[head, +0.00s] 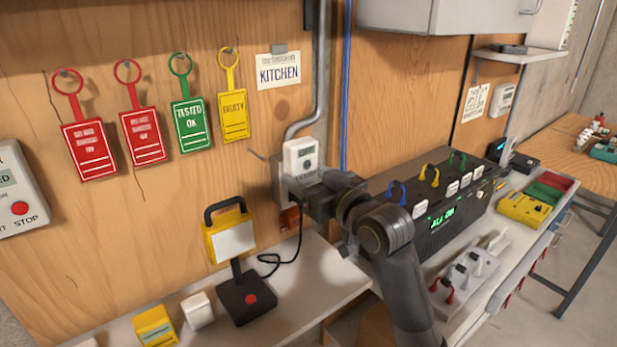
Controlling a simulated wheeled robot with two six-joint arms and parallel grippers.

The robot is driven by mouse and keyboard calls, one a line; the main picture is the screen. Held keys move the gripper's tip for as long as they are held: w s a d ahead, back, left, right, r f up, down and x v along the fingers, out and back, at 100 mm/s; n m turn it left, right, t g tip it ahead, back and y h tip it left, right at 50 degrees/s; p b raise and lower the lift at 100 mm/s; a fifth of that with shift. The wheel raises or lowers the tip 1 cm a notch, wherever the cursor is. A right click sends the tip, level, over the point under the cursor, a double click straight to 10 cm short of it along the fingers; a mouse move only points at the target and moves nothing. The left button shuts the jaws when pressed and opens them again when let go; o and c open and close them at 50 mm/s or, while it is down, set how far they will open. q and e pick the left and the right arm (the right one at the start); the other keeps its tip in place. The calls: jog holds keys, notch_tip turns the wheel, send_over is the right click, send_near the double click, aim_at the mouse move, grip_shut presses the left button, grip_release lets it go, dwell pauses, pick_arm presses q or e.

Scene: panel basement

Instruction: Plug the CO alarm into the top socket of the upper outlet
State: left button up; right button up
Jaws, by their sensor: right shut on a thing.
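The CO alarm (300,155) is a small white box with a dark display. It is upright against the wooden wall, just below the bend of a grey conduit. My right gripper (296,186) is shut on it at its lower part, with the arm coming from the lower right. The upper outlet is mostly hidden behind the alarm and gripper, so I cannot tell whether the alarm's prongs are in the top socket. My left gripper is not in view.
A yellow work lamp (231,240) stands on the bench below, with a black cord (285,262) beside it. An orange-red piece (290,218) shows under my gripper. Coloured tags (190,125) hang at left. A black power unit (450,215) stands right of my arm.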

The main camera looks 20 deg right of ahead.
jog(key=shift+w+a, duration=0.1)
jog(key=shift+w, duration=0.05)
dwell(0.7)
jog(key=o, duration=1.2)
jog(key=shift+c, duration=0.2)
